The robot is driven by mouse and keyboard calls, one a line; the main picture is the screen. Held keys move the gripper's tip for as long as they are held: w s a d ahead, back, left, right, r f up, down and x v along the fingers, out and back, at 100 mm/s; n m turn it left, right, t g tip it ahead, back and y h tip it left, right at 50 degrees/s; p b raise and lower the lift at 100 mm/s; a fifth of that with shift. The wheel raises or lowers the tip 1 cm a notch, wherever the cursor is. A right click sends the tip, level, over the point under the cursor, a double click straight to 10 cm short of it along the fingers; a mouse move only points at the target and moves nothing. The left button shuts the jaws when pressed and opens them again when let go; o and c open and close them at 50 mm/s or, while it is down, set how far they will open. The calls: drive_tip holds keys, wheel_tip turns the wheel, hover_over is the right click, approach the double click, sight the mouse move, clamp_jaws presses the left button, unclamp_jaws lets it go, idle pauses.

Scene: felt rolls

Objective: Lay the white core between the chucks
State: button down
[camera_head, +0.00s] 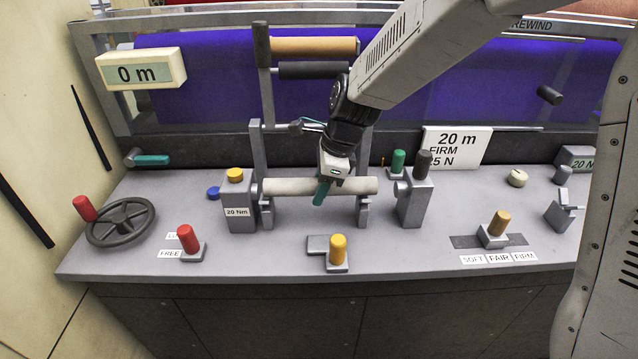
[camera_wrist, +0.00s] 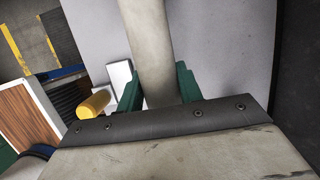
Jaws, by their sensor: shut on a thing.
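The white core (camera_head: 292,187) is a pale tube lying level in the head view, between the left chuck block (camera_head: 240,206) and the right chuck block (camera_head: 413,203). Its left end is close to the left block; whether they touch I cannot tell. A gap shows between its right end and the right block. My gripper (camera_head: 323,188) comes from above and is shut on the core right of its middle. In the wrist view, its green fingers (camera_wrist: 158,92) sit on both sides of the core (camera_wrist: 150,45). Grey cradle arms (camera_head: 363,211) stand below the core; contact is unclear.
A tan roller (camera_head: 313,46) and a black roller (camera_head: 314,70) are above, before the purple felt (camera_head: 210,70). A yellow-knobbed lever (camera_head: 338,250) stands in front. A handwheel (camera_head: 120,222) and red levers (camera_head: 188,238) are at left.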

drive_tip(key=shift+f, duration=0.6)
idle(1.0)
drive_tip(key=c, duration=0.9)
unclamp_jaws()
drive_tip(key=shift+o, duration=0.2)
drive_tip(key=v, duration=0.7)
drive_tip(key=shift+d+r, duration=0.2)
drive_tip(key=shift+r, duration=0.15)
